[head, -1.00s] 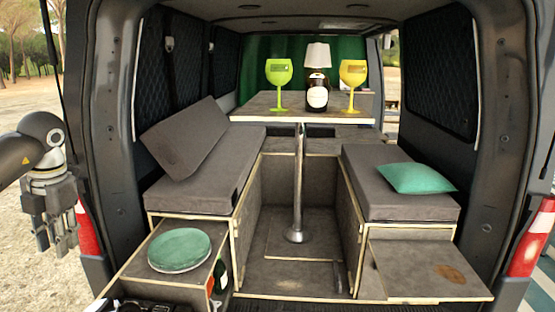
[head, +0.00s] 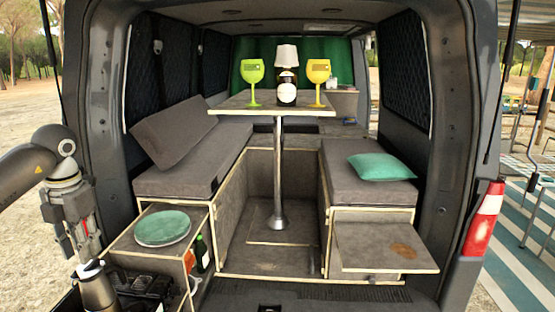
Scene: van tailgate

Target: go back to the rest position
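My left gripper (head: 78,238) hangs fingers down at the left edge of the van opening, in front of the left tail light. The arm comes in from the left edge, bent at the elbow. My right gripper and arm are out of view.
A green plate (head: 162,228) lies on the left pull-out shelf (head: 128,243). A table (head: 232,104) inside bears two goblets, a bottle and a lamp.

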